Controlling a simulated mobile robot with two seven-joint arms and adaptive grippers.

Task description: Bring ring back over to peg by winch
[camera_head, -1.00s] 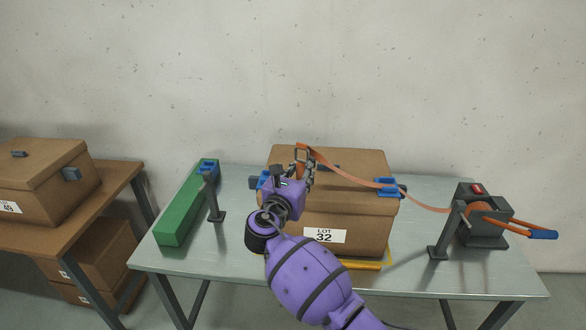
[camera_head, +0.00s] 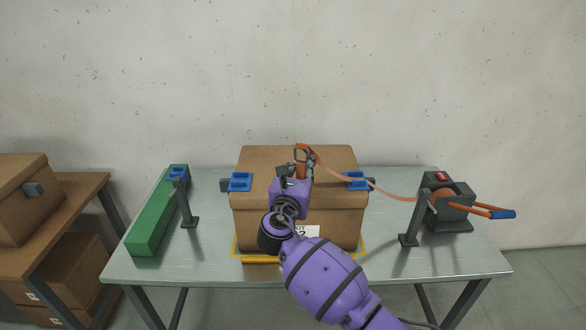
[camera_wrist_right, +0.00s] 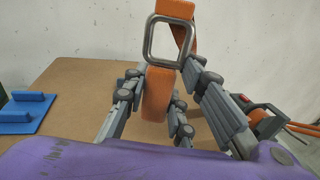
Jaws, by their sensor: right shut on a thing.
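My right gripper (camera_head: 303,162) is shut on an orange tab (camera_wrist_right: 158,95) and holds it just above the lid of the box. A grey square metal ring (camera_wrist_right: 149,42) is at the tab's upper end, beyond the fingers. An orange strap (camera_head: 340,173) runs from the ring over the box's right side to the winch (camera_head: 449,208) at the right of the table. A dark post with a peg (camera_head: 411,220) stands just left of the winch. The strap hangs slack between box and winch. My left gripper is out of view.
The cardboard box (camera_head: 252,215) stands mid-table inside a yellow outline, with blue guides (camera_head: 236,182) at both sides of its top. A second post (camera_head: 184,203) and a long green block (camera_head: 152,220) are at the left. Bare table (camera_head: 385,245) lies right of the box.

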